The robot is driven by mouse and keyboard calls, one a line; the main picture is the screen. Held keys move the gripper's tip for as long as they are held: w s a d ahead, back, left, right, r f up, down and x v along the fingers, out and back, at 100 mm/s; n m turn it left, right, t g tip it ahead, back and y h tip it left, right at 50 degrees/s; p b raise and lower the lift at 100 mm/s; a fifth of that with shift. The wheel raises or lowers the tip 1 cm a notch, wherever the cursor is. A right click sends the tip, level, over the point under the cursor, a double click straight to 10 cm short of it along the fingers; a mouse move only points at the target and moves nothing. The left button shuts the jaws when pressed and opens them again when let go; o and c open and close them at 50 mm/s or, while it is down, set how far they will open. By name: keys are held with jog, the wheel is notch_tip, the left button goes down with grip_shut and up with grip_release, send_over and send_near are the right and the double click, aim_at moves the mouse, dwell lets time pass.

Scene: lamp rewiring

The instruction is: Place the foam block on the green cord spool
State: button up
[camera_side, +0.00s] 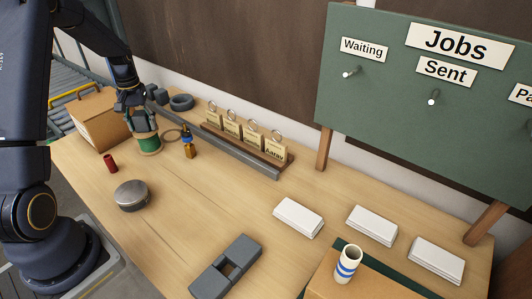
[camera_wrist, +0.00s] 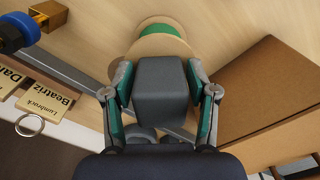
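The foam block (camera_wrist: 162,92) is a dark grey block between the two fingers of my gripper (camera_wrist: 161,75). The finger pads lie close along both its sides, and my gripper looks shut on it. The green cord spool (camera_side: 149,145) stands on the bench, with green cord between pale wooden flanges. In the side view my gripper (camera_side: 139,121) is directly over the spool, with the block low between its fingers. In the wrist view the spool (camera_wrist: 155,44) shows just beyond the block, which partly hides it. I cannot tell whether block and spool touch.
A cardboard box (camera_side: 98,120) stands close left of the spool. A red cylinder (camera_side: 110,163) and round tin (camera_side: 131,195) are in front.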

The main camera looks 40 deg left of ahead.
aim_at(139, 115)
jog(key=shift+o, duration=0.8)
notch_tip(139, 115, up, 12)
jog(key=s+d+r+m+t+y, duration=0.1)
jog(key=s+d+r+m, duration=0.1)
jog(key=d+r, duration=0.5)
jog(key=s+d+r+m+t, duration=0.1)
jog(key=d+r+m+t, duration=0.1)
jog(key=d, duration=0.9)
jog(key=s+d+f+m+t+h, duration=0.1)
jog(key=s+d+m, duration=0.4)
jog(key=s+d, duration=0.6)
jog(key=shift+s+d+t, duration=0.2)
jog(key=shift+d+t, duration=0.5)
jog(key=shift+t, duration=0.1)
